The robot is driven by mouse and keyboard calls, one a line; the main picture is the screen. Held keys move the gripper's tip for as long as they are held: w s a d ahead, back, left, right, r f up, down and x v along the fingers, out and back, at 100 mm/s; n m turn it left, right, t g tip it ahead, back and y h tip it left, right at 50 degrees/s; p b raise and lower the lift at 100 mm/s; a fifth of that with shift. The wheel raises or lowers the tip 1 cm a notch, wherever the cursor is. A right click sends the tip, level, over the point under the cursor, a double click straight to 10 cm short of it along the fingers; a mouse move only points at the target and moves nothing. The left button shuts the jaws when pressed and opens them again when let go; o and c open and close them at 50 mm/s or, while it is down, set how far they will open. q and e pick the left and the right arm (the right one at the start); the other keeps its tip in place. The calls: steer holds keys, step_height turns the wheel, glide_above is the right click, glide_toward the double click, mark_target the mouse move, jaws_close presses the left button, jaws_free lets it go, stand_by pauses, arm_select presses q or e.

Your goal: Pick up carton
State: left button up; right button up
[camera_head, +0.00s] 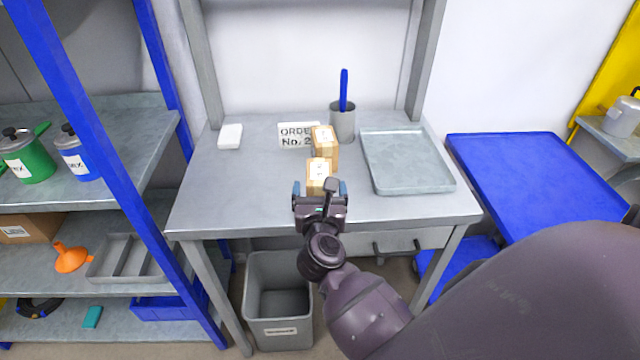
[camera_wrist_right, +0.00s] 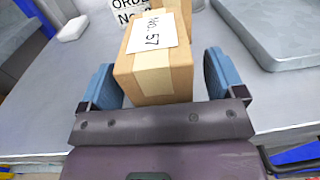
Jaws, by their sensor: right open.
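A small brown carton (camera_head: 319,171) with a white label stands on the grey table near its front. In the right wrist view the carton (camera_wrist_right: 160,71) shows a label reading "No. 57" and sits between two blue finger pads. My right gripper (camera_head: 320,189) is open around it, with a visible gap at the right finger and a narrower one at the left. A second carton (camera_head: 325,143) stands just behind the first, partly hidden by it in the wrist view. My left gripper is not in view.
An order sign (camera_head: 296,134) stands behind the cartons, next to a grey cup (camera_head: 342,122) holding a blue-handled tool. A grey tray (camera_head: 440,181) lies to the right, a white block (camera_head: 230,136) to the left. A grey bin (camera_head: 279,334) stands below the table's front edge.

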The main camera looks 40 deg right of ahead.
steer(key=shift+x, duration=1)
steer(key=c, duration=0.9)
steer(key=shift+c, duration=1)
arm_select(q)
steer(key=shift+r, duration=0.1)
arm_select(e)
steer(key=shift+r, duration=0.1)
